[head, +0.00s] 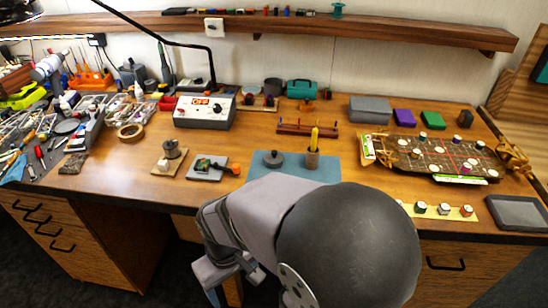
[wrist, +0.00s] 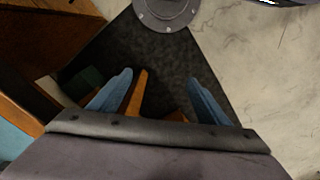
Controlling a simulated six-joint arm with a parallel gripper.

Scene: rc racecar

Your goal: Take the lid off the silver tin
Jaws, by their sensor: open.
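A low, round grey tin (head: 273,159) with a small knob on top sits on the blue mat (head: 256,174) near the middle of the desk. It looks like the silver tin with its lid on, but it is small and dull here. My gripper (wrist: 160,78) shows in the wrist view with its two blue fingers apart and nothing clearly between them. It points down past the desk toward the dark floor, away from the tin. In the head view my arm covers the front of the mat, and the fingers are hard to make out. The tin is not in the wrist view.
A brown cup (head: 313,159) with a yellow stick stands on the mat just right of the tin. A small wooden rack (head: 307,130) is behind. A grey plate (head: 207,168) with an orange-handled item lies left.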

